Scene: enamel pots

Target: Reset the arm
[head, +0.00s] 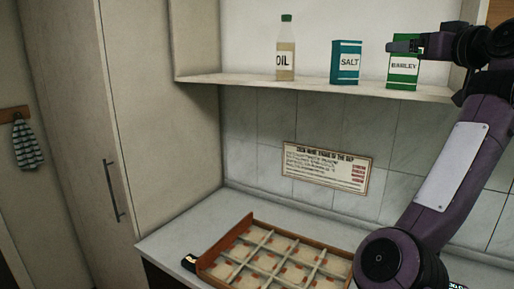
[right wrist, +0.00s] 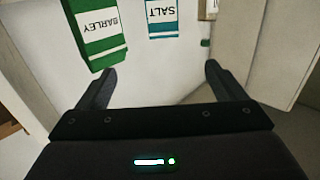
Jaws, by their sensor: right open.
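My right arm is raised on the right of the head view. Its gripper (head: 404,46) is in front of the upper part of the green BARLEY box (head: 403,76). In the right wrist view the right gripper (right wrist: 160,72) is open, with nothing between its fingers. The BARLEY box (right wrist: 93,32) shows there upside down, beyond the left finger, and the teal SALT box (right wrist: 162,16) shows farther off. Whether a finger touches the BARLEY box I cannot tell. My left gripper is in neither view.
A shelf (head: 215,78) also holds the SALT box (head: 346,63) and an OIL bottle (head: 285,55). Below, a divided wooden tray (head: 238,228) lies on the counter (head: 160,240). A sign (head: 327,168) is on the tiles. A tall cabinet (head: 160,110) stands left.

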